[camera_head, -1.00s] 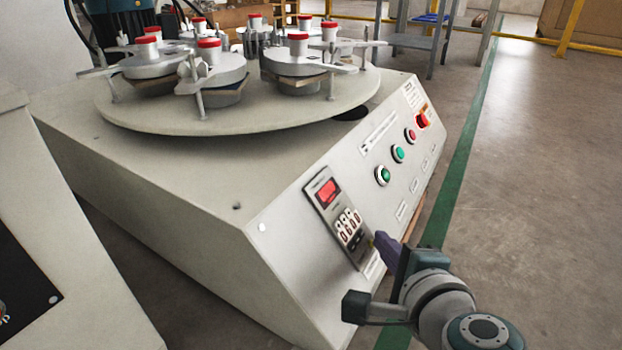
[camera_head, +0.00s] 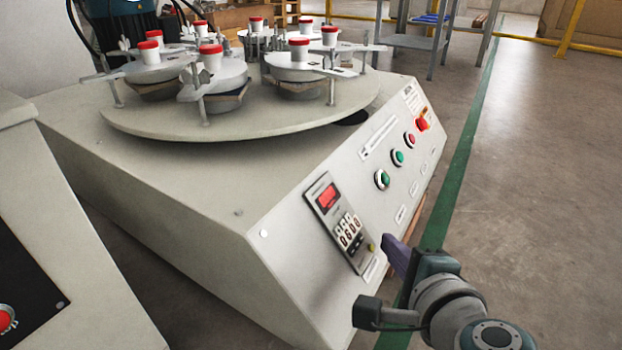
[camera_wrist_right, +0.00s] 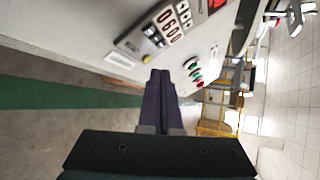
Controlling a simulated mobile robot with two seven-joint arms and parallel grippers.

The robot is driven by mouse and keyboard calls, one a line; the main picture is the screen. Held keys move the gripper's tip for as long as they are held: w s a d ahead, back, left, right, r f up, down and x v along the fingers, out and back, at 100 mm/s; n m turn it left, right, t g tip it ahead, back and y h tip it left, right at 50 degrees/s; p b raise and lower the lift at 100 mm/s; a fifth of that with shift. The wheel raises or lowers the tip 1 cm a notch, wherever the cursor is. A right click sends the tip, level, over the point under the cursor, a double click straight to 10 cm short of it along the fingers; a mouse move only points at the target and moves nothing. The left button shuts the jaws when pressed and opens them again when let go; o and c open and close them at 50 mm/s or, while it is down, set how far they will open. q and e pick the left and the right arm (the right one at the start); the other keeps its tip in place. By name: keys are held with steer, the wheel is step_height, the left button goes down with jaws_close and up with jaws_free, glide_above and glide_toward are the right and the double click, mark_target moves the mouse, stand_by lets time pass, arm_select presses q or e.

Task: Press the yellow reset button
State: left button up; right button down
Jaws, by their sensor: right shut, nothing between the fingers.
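The yellow reset button (camera_head: 371,247) is a small round button at the lower right corner of the grey counter panel (camera_head: 322,197) on the machine's sloped front. It also shows in the right wrist view (camera_wrist_right: 149,31). My right gripper (camera_head: 386,240) is shut and empty, its purple fingers pointing toward the panel. In the head view its tips are just right of the button, apart from it. In the right wrist view the closed fingertips (camera_wrist_right: 160,73) are below the button in the picture, with a gap. My left gripper is not in view.
The machine's front also carries two green buttons (camera_head: 382,180), a red button (camera_head: 409,140) and a red emergency stop (camera_head: 422,124). A round turntable (camera_head: 240,130) with several red-capped weights is on top. Another machine (camera_head: 60,230) stands at the left. The floor right of the machine is clear.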

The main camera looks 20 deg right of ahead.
steer(key=shift+s+d+r+p, duration=1.25)
steer(key=shift+s+r+p, duration=0.3)
steer(key=shift+p, duration=0.1)
steer(key=shift+w, duration=0.1)
